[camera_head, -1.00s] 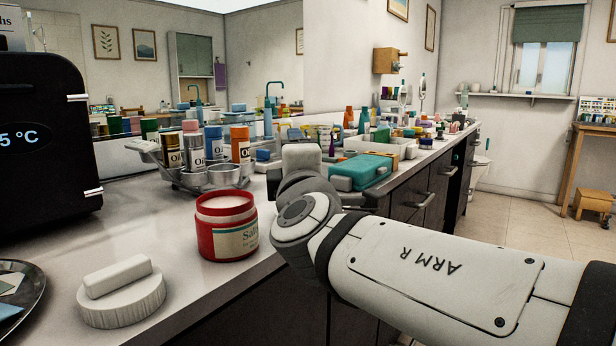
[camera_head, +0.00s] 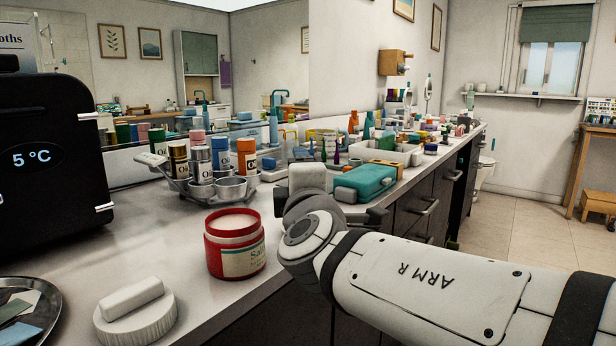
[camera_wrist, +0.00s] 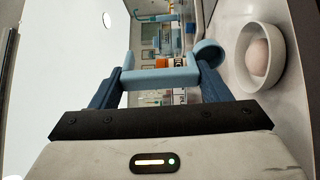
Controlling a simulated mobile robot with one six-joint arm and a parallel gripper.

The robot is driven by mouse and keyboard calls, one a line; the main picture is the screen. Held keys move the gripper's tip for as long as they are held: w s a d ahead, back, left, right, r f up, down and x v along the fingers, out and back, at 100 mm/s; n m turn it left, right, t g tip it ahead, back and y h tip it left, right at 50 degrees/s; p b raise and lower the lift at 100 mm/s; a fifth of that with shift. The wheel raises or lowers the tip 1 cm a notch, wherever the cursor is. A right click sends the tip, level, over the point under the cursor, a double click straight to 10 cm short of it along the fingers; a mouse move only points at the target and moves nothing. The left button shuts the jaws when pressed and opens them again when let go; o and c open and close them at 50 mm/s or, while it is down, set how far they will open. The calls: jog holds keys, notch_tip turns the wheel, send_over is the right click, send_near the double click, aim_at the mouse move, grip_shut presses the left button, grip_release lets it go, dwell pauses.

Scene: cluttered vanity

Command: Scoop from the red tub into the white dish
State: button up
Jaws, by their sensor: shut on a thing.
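The red tub (camera_head: 237,257) stands upright and open on the counter in the head view, with pale pinkish contents near its rim. My gripper (camera_wrist: 162,66) shows in the wrist view, its dark blue fingers shut on a light blue scoop (camera_wrist: 208,52). The scoop's rounded end sticks out to the right; I cannot see inside it. A white dish (camera_wrist: 249,76) is right of the scoop in the wrist view, apart from it, with a pale pinkish lump (camera_wrist: 261,54) inside. In the head view my arm and wrist hide the fingers and scoop, and the dish does not show.
A white round lid (camera_head: 133,322) with a bar on top lies left of the tub. A metal tray (camera_head: 47,322) is at the left front. A grey caddy (camera_head: 225,190) with several bottles and a teal box (camera_head: 364,182) stand behind.

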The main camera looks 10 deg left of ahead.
jog(key=shift+w+a+r+m+g+h+p, duration=0.2)
jog(key=shift+w+g+p, duration=0.45)
jog(key=shift+p, duration=1.9)
jog(key=shift+w+a+r+g+h+p, duration=0.1)
jog(key=shift+w+r+g+h+p, duration=0.45)
jog(key=shift+p, duration=2.05)
jog(key=shift+w+a+f+m+g+h+p, duration=0.1)
jog(key=shift+w+g+p, duration=0.55)
jog(key=shift+p, duration=1.9)
jog(key=g+p, duration=0.1)
jog(key=p, duration=0.3)
jog(key=w+g+p, duration=0.1)
jog(key=p, duration=0.3)
jog(key=g+h+p, duration=0.1)
jog(key=p, duration=0.3)
jog(key=shift+w+a+r+g+p, duration=0.15)
jog(key=shift+w+r+g+p, duration=0.1)
jog(key=shift+g+p, duration=0.1)
jog(key=shift+w+a+p, duration=0.1)
jog(key=shift+w+p, duration=0.15)
jog(key=shift+p, duration=0.95)
jog(key=shift+f+g, duration=0.4)
